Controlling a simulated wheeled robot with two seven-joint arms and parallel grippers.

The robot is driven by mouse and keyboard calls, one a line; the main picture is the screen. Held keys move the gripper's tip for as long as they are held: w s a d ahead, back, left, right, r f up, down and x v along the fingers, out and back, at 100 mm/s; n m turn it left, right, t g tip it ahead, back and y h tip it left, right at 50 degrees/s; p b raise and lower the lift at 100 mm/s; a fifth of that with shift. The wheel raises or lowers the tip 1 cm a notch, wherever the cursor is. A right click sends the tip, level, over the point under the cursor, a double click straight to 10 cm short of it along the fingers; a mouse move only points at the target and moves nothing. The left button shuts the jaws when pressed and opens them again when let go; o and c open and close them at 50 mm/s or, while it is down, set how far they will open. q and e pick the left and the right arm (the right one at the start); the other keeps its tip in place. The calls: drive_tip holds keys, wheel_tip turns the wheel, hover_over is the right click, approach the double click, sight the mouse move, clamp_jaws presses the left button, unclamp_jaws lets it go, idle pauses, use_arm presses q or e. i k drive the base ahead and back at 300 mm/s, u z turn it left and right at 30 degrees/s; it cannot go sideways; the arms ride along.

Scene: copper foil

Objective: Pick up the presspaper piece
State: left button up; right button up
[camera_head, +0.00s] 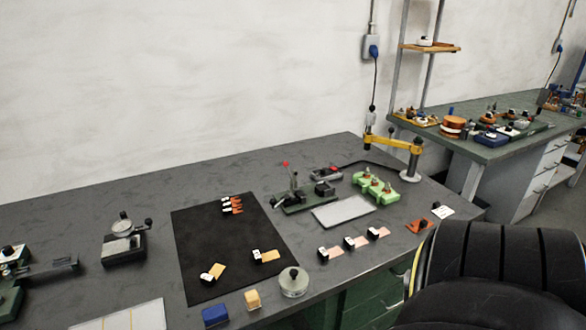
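Two small tan flat pieces, which look like presspaper, lie on the black mat (234,240). One tan piece (219,270) is at the mat's front left, with a black-and-white block at its lower left end. The other tan piece (270,256) is at the front right, with a similar block at its left end. A white flat piece (444,212) with a dark knob lies at the table's right end. I cannot tell for certain which one the task names. Neither of my grippers is in view.
Several pinkish copper pieces (361,242) lie right of the mat. A round metal weight (293,282), a blue block (215,316) and a tan block (252,300) stand near the front edge. A lever tool (304,196) and a green fixture (376,187) stand behind. A large black ribbed object (495,260) covers the lower right.

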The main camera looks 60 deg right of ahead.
sight(259, 258)
drive_tip(key=k, duration=0.3)
drive_tip(key=z, duration=0.95)
